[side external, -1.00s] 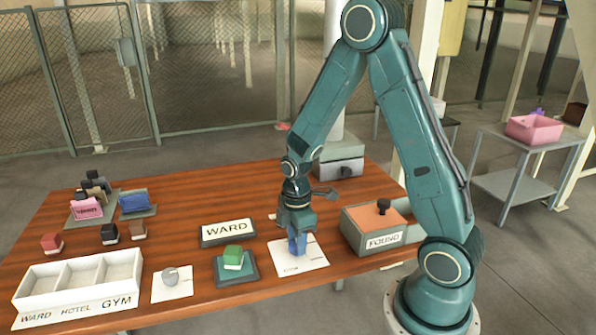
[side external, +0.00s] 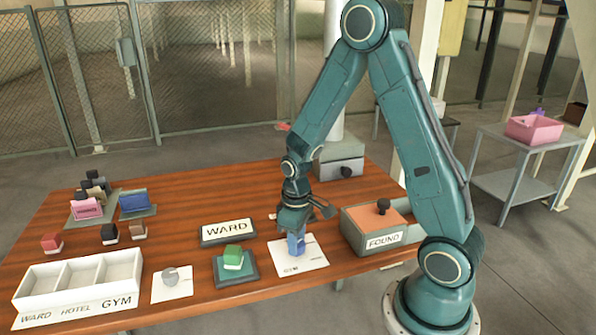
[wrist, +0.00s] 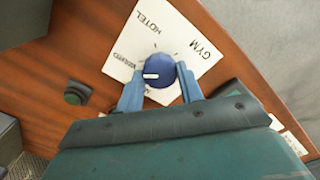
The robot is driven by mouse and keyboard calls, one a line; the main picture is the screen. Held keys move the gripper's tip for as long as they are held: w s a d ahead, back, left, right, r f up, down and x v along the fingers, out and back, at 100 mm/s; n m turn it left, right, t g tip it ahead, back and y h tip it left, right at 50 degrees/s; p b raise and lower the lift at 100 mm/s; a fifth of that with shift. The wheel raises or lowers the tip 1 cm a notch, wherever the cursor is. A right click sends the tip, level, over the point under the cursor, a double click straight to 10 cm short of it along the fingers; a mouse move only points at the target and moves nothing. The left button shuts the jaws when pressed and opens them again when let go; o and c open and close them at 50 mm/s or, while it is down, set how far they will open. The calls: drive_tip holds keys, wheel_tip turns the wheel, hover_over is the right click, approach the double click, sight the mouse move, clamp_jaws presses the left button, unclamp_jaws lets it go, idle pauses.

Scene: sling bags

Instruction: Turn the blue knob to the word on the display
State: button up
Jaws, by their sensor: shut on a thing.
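The display (side external: 228,232) is a dark-framed plate reading WARD on the table. The knob's white mark points left in the wrist view, near that left word. My gripper (wrist: 160,82) is shut on the knob, one blue finger on each side. In the side view my gripper (side external: 296,242) points down over the card (side external: 312,262) and hides most of the knob.
A green block (side external: 233,256) on a dark base stands left of the card. A FOUND box (side external: 384,241) with a black knob on top stands close at the right. A white three-part tray (side external: 120,272) is at the front left, and a grey knob (side external: 170,276) lies between.

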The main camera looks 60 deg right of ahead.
drive_tip(key=shift+m, duration=0.6)
drive_tip(key=o, duration=1)
drive_tip(key=shift+r, duration=0.15)
wheel_tip(320, 180, up, 14)
drive_tip(key=shift+f, duration=0.2)
idle(0.4)
